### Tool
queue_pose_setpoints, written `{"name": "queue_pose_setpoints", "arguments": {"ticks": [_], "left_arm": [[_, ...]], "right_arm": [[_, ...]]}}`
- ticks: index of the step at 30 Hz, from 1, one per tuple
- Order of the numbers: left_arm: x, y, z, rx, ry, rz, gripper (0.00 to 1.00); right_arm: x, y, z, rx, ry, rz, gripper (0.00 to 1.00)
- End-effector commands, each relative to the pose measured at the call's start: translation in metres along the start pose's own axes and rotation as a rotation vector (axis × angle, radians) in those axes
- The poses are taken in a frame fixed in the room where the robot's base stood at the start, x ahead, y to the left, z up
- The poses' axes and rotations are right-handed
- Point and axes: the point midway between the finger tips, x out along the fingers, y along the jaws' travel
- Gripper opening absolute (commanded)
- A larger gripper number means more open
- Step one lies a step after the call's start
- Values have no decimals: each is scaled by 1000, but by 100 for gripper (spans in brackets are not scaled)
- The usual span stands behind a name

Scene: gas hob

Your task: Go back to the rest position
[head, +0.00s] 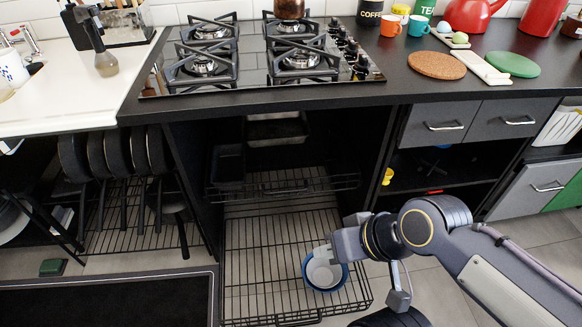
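My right gripper (325,256) is low in the head view, over a pulled-out wire rack (265,250) below the hob. Its pale fingertips are at the upper rim of a blue bowl with a white inside (322,276), which is on the rack near its right front. I cannot tell whether the fingers touch or grip the rim, or how far apart they are. My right arm comes in from the lower right. My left gripper is not in view.
The gas hob (262,55) is above, with a copper-coloured pot (289,10) at its back. A second rack (285,187) and dark trays (278,130) sit inside the cabinet. Pans (110,155) hang at left. Drawers (470,122) are at right. Floor beside the rack is open.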

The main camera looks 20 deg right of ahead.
Motion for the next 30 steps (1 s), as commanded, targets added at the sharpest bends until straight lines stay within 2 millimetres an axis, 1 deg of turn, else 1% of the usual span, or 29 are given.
{"name": "queue_pose_setpoints", "arguments": {"ticks": [1, 5, 8, 12, 20, 21, 24, 27, 30], "left_arm": [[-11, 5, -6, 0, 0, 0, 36], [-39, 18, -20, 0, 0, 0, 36], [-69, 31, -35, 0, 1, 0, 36], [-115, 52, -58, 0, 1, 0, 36], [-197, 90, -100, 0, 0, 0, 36], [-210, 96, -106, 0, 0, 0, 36], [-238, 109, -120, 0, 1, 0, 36], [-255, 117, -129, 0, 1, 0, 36], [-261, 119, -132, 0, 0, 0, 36]], "right_arm": [[-11, -5, -6, 0, 0, 0, 24], [-39, -18, -20, 0, 1, 1, 24], [-69, -31, -35, 0, 1, 1, 24], [-115, -52, -58, 0, 1, 1, 24], [-197, -90, -100, 0, 0, 1, 24], [-210, -96, -106, 0, 0, 1, 24], [-238, -109, -121, 0, 1, 1, 24], [-255, -117, -129, 0, 1, 1, 24], [-260, -119, -132, 0, 0, 1, 24]]}}
